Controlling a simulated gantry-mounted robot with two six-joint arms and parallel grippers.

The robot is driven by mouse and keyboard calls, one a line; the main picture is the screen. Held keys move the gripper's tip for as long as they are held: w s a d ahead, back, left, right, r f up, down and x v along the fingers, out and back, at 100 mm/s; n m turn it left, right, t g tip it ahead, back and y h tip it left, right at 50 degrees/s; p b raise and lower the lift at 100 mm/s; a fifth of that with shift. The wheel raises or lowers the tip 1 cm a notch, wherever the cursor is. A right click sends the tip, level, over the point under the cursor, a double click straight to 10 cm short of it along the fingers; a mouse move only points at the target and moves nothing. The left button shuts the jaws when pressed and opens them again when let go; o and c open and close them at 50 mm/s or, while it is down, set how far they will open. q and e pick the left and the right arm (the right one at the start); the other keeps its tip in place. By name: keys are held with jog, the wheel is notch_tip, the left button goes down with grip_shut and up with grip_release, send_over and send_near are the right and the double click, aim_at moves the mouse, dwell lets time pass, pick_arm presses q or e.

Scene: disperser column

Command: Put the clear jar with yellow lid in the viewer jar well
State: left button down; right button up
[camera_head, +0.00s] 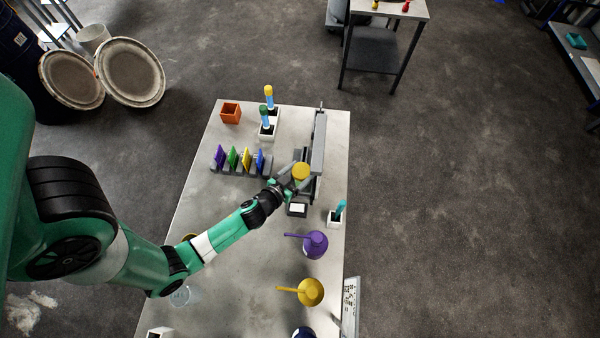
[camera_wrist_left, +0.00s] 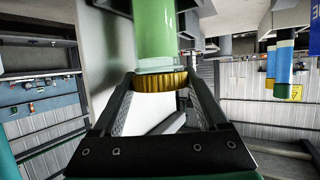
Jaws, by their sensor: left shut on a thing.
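The jar's yellow lid (camera_head: 300,171) shows from above at the dark grey viewer device (camera_head: 318,145); its body is mostly hidden in the head view. My left gripper (camera_head: 291,181) is shut on the jar. In the left wrist view, which appears upside down, the gold-yellow lid (camera_wrist_left: 160,82) lies between the two fingers, with a green-tinted cylindrical body (camera_wrist_left: 155,35) beyond it. The jar is over or beside the viewer; I cannot tell whether it touches. The jar well is hidden. My right gripper is out of view.
A rack of coloured plates (camera_head: 241,161) stands left of the gripper. White holders with vials (camera_head: 268,129) and an orange box (camera_head: 231,113) are behind. A white holder (camera_head: 335,218) is near the right table edge.

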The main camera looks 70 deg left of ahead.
pick_arm(q)
jog(key=shift+f, duration=0.15)
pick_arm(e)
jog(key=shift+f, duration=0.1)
pick_arm(q)
jog(key=shift+f, duration=0.3)
jog(key=shift+c, duration=0.9)
grip_release()
jog(key=shift+r, duration=0.1)
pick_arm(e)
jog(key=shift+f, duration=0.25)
pick_arm(q)
jog(key=shift+r, duration=0.1)
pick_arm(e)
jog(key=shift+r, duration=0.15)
